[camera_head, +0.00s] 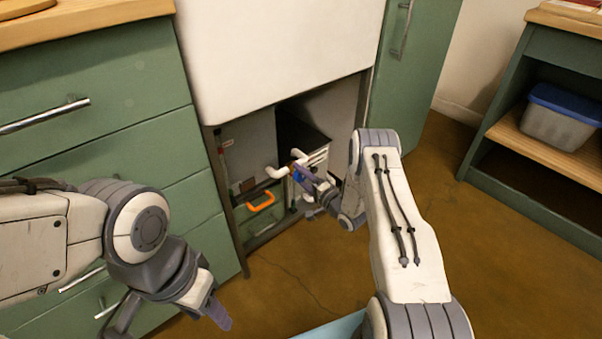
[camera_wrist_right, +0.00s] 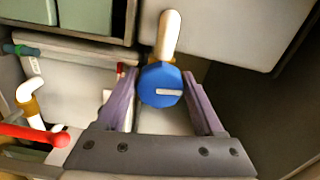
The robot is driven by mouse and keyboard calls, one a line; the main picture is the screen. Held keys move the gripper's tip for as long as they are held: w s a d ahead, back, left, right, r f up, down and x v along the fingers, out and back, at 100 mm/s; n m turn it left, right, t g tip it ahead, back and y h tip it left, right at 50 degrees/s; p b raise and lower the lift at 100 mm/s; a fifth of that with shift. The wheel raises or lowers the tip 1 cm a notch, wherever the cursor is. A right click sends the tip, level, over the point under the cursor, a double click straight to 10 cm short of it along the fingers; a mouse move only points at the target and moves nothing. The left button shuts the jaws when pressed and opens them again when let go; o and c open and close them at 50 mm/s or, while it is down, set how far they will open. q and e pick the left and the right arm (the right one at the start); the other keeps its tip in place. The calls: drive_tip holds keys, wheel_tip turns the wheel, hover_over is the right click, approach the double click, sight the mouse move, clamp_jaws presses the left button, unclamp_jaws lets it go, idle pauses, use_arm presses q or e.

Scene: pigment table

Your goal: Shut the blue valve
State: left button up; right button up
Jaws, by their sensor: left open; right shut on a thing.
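My left gripper (camera_head: 168,322) is open and empty, low in front of the green drawers.
The white pipe (camera_wrist_right: 169,35) rises above the knob. A red handle (camera_wrist_right: 30,134) and a white pipe elbow (camera_wrist_right: 28,98) are at the left in the wrist view. A green box with an orange handle (camera_head: 261,202) stands low in the cabinet. Floor in front is clear at right.

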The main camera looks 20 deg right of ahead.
drive_tip(key=shift+s+m, duration=0.1)
drive_tip(key=shift+m, duration=0.5)
drive_tip(key=shift+f, duration=0.1)
drive_tip(key=o, duration=1.3)
drive_tip(key=shift+p, duration=0.35)
